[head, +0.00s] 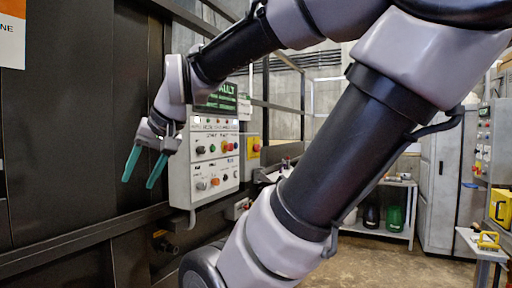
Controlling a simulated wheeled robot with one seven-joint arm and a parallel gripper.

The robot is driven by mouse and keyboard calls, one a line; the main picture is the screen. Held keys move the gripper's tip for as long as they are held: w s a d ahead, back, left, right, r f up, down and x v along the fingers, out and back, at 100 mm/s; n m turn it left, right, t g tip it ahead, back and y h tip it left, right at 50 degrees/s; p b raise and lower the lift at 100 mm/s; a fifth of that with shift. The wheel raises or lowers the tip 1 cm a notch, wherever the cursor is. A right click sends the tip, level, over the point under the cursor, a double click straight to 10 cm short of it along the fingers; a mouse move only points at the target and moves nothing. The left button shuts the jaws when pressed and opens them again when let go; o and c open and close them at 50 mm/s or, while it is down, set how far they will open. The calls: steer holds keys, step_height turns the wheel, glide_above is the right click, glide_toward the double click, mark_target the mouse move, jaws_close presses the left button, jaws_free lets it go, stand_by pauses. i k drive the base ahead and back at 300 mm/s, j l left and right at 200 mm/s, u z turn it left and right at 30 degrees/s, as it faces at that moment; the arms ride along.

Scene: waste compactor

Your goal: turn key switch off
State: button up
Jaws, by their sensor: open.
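A pale grey control panel (178,184) is mounted on the dark machine at the left centre of the head view. It carries rows of small knobs, buttons and lamps, with a green-lit display (224,97) on top, partly behind my wrist. The key switch is too small to tell apart from the other controls, so its position cannot be read. My gripper (140,182) has two teal fingers, spread apart and empty. They point down and left, just left of the panel's front in the picture, and seem not to touch it.
The dark machine wall (75,120) fills the left, with a horizontal rail (85,235) below the panel. A yellow plate with a red button (253,147) is right of the panel. A shelf (375,228) and grey cabinet (438,190) stand at the back right.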

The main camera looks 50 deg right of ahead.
mark_target(200, 149)
steer(key=z, duration=1.1)
